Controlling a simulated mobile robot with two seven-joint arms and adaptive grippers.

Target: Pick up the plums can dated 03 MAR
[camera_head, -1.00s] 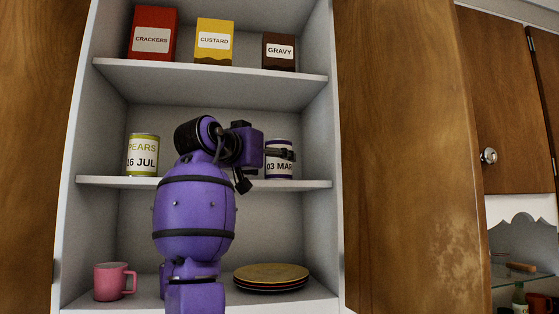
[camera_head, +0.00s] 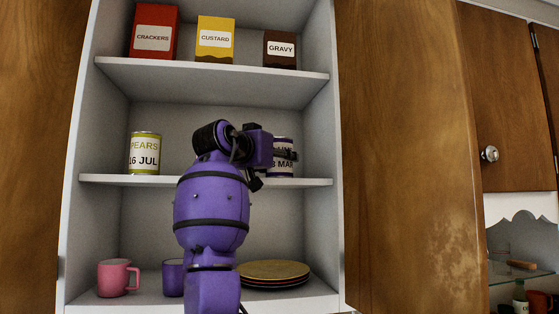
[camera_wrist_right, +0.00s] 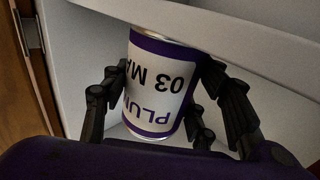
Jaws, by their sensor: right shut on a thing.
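The plums can (camera_head: 285,170) has a white label with purple bands and stands upright at the right end of the middle shelf. Part of "03 MAR" shows in the head view. In the right wrist view the plums can (camera_wrist_right: 158,85) appears upside down, with "PLUM" and "03 MA" readable. My right gripper (camera_head: 284,155) is shut on it. In the wrist view the dark fingers of my right gripper (camera_wrist_right: 162,75) lie on both sides of the can. I cannot tell any gap between can and shelf. My left gripper is not in view.
A pears can (camera_head: 144,155) dated 16 JUL stands on the middle shelf (camera_head: 110,181) at left. Crackers (camera_head: 153,32), custard (camera_head: 215,39) and gravy (camera_head: 280,50) boxes stand above. Below are a pink mug (camera_head: 113,278), a purple mug (camera_head: 173,278) and stacked plates (camera_head: 273,270).

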